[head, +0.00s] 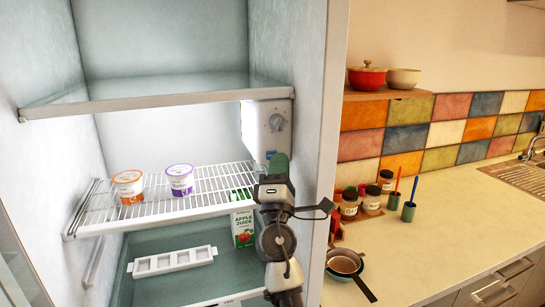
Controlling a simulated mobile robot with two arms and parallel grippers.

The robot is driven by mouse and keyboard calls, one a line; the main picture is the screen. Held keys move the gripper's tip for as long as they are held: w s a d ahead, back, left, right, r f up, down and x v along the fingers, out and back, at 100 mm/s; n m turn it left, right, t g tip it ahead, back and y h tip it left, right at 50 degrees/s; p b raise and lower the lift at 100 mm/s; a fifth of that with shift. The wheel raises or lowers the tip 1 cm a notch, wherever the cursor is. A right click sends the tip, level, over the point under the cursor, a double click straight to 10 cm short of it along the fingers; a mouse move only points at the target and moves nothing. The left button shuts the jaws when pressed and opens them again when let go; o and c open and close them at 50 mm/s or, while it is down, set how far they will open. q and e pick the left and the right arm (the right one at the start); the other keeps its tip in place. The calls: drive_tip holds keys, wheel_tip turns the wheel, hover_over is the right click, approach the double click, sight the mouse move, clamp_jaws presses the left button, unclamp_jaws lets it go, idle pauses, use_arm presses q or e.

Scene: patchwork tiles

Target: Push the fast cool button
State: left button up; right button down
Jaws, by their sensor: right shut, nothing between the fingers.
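A white control box (262,138) with a round dial (277,122) is fixed at the right inner wall of the open fridge, under the upper shelf. No separate fast cool button can be made out; the lower front of the box is partly covered by my right gripper (278,163). That gripper is shut and empty, pointing up, with its green fingertips in front of the box's lower edge, below the dial. I cannot tell whether they touch the box. My left gripper is not in view.
A wire shelf (150,205) holds an orange-labelled cup (129,187) and a purple-labelled cup (180,180). An apple juice carton (243,228) stands beside my right arm. A glass shelf (160,98) lies above. Right of the fridge wall is a counter (440,235) with jars and pans.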

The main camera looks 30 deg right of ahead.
drive_tip(key=shift+w+d, duration=0.1)
drive_tip(key=shift+w, duration=0.35)
drive_tip(key=shift+w+b, duration=0.1)
drive_tip(key=shift+b, duration=0.25)
drive_tip(key=shift+s, duration=0.65)
drive_tip(key=shift+s+a, duration=0.1)
drive_tip(key=shift+a, duration=0.1)
drive_tip(key=s+p, duration=0.1)
drive_tip(key=s, duration=0.1)
drive_tip(key=s+a, duration=0.1)
drive_tip(key=s, duration=0.2)
drive_tip(key=shift+s+a+p, duration=0.15)
drive_tip(key=shift+s+p, duration=0.15)
drive_tip(key=shift+p, duration=0.1)
